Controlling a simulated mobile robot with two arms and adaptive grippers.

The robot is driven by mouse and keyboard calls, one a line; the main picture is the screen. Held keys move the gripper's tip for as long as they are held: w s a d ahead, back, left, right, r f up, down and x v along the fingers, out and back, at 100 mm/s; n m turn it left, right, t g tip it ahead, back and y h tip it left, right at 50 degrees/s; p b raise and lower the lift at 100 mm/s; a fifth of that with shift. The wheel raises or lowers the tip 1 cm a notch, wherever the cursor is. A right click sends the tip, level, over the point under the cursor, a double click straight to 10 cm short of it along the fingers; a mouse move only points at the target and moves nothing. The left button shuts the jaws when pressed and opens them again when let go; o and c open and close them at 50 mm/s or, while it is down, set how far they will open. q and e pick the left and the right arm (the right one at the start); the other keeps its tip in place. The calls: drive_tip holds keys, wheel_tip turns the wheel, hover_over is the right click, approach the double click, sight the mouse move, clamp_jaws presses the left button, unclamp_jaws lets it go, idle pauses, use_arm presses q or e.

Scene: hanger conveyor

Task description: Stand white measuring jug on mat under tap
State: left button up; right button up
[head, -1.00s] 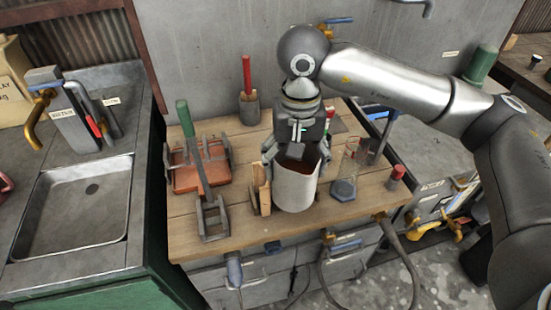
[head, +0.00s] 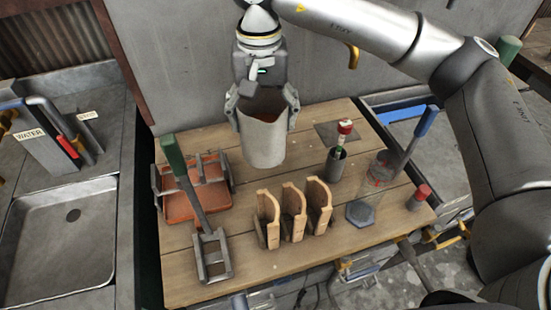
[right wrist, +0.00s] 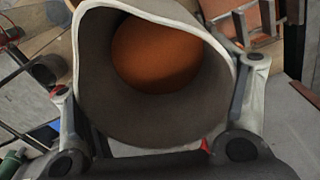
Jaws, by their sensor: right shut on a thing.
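The white measuring jug (head: 264,140) is upright, held above the wooden bench by my right gripper (head: 263,112). The gripper fingers press on opposite sides of the jug near its rim. The right wrist view looks into the jug (right wrist: 155,120), where a round orange-brown surface shows inside. A dark square mat (head: 328,134) lies flat at the back of the bench, to the right of the jug and apart from it. A brass tap spout (head: 353,56) shows on the wall above the mat, partly hidden by my right arm. My left gripper is not in view.
Wooden upright pieces (head: 293,212) stand mid-bench. A glass cylinder (head: 381,167) is right, an orange tray with a metal frame (head: 192,205) left. A sink (head: 60,235) is far left.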

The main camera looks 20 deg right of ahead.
drive_tip(key=shift+w+f, duration=0.35)
drive_tip(key=shift+f, duration=0.4)
drive_tip(key=f, duration=0.2)
drive_tip(key=f+p, duration=0.1)
drive_tip(key=f, duration=0.2)
drive_tip(key=s+f+p, duration=0.1)
drive_tip(key=f, duration=0.1)
drive_tip(key=shift+s+f, duration=0.1)
drive_tip(key=shift+f, duration=0.2)
drive_tip(key=f, duration=0.2)
drive_tip(key=f+p, duration=0.1)
drive_tip(key=f, duration=0.2)
drive_tip(key=f+p, duration=0.1)
drive_tip(key=f, duration=0.2)
drive_tip(key=shift+w+f, duration=0.25)
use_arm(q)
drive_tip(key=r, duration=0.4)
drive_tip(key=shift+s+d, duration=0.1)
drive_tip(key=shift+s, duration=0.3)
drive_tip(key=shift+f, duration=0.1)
use_arm(e)
drive_tip(key=shift+f, duration=0.15)
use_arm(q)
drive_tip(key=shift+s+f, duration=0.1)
use_arm(e)
drive_tip(key=o, duration=2)
drive_tip(key=shift+s, duration=0.1)
